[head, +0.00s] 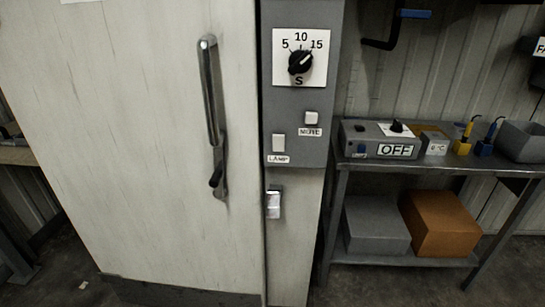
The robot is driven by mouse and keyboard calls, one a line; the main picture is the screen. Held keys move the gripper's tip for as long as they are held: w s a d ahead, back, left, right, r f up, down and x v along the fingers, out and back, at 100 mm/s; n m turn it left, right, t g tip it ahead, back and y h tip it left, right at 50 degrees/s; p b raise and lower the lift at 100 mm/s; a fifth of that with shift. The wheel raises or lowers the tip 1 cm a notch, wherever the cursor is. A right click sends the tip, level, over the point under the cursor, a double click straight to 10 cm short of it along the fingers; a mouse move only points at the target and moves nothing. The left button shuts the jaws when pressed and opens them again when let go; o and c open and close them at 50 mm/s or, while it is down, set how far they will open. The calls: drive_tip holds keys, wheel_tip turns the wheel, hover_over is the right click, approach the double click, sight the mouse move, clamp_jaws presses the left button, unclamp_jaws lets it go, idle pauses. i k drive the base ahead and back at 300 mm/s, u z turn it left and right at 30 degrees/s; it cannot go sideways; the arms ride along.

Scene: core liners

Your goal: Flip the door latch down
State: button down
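A large pale door (130,130) fills the left of the head view. Its right edge lies along the frame beside the grey control panel, and it looks shut or nearly so. A long upright metal handle (209,90) is on the door, with a dark lever-like piece (217,175) at its lower end. A small bright metal latch-like piece (273,203) sits on the frame just right of the door edge, below the panel. I cannot tell for certain which of these is the latch. My gripper is not in view.
The control panel (283,138) carries a dial (300,62) and two white switches. To the right, a metal table (450,165) holds a grey box marked OFF (380,140) and small items; grey and orange boxes (440,222) are on its lower shelf. Floor shows below.

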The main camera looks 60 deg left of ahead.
sight(216, 182)
drive_tip(key=i, duration=0.25)
drive_tip(key=u, duration=3.25)
drive_tip(key=k, duration=0.75)
drive_tip(key=u, duration=1.15)
drive_tip(key=k, duration=0.65)
drive_tip(key=u, duration=0.4)
drive_tip(key=i, duration=0.75)
drive_tip(key=z, duration=0.45)
drive_tip(key=i, duration=0.9)
drive_tip(key=z, duration=1.5)
drive_tip(key=i, duration=0.55)
drive_tip(key=z, duration=0.5)
